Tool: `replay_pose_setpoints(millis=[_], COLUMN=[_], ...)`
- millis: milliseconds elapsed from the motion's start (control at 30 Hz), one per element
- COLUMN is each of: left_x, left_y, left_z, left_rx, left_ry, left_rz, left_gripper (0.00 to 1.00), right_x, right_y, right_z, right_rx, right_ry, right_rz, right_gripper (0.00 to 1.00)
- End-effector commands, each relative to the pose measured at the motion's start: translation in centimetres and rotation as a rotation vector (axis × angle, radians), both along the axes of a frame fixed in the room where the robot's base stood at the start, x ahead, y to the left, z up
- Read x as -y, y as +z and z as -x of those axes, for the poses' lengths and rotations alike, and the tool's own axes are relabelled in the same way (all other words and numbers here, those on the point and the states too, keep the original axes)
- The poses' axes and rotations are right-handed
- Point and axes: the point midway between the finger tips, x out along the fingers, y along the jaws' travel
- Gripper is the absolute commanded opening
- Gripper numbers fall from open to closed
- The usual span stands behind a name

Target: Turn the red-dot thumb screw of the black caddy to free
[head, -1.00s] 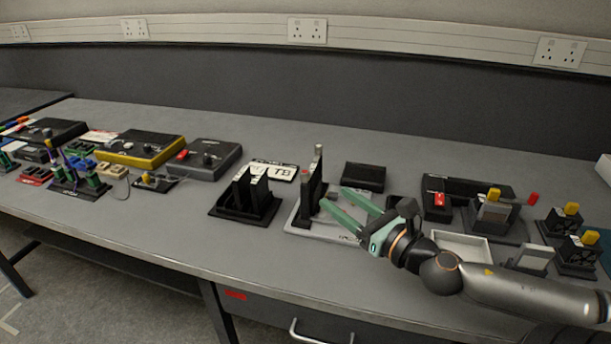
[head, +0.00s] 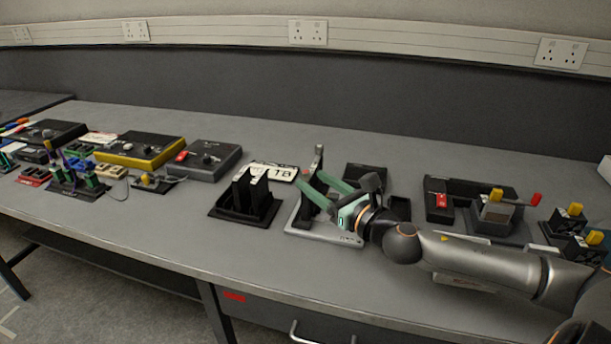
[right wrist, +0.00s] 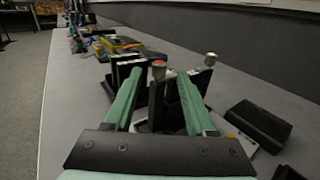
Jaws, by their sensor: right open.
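The black caddy (head: 312,192) stands upright on a light grey base plate (head: 345,240) near the middle of the bench. In the right wrist view, the red-dot thumb screw (right wrist: 159,70) tops a black upright (right wrist: 157,105) of it. A second, grey-topped screw (right wrist: 210,59) stands farther right. My right gripper (head: 310,188) is open, its green fingers reaching left across the caddy. In the right wrist view, the red-dot screw appears between the fingertips (right wrist: 159,74); contact cannot be told. In the head view my fingers partly cover the caddy. My left gripper is not in view.
Another black slotted holder (head: 240,205) stands just left of the caddy, with a white label plate (head: 270,171) behind it. A black box (head: 366,176) lies behind my gripper. Yellow-handled fixtures (head: 495,215) stand to the right. The front left bench top is clear.

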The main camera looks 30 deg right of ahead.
Motion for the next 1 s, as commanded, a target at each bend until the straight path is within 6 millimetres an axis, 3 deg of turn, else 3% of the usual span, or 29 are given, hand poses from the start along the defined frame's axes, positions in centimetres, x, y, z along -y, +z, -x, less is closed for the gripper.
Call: replay_pose_setpoints(millis=[400, 833, 1000], left_x=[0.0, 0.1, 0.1], left_y=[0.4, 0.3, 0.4], left_z=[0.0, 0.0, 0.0], left_rx=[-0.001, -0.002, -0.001], left_ry=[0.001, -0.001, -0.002], left_rz=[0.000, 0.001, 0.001], left_gripper=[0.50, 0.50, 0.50], right_x=[-0.4, -0.5, -0.5], right_y=[0.1, 0.0, 0.0], right_z=[-3.3, -3.8, -3.8], right_rx=[0.001, 0.000, 0.000], right_ry=[0.001, 0.003, 0.003], right_rz=[-0.001, 0.001, 0.001], right_gripper=[0.56, 0.56, 0.39])
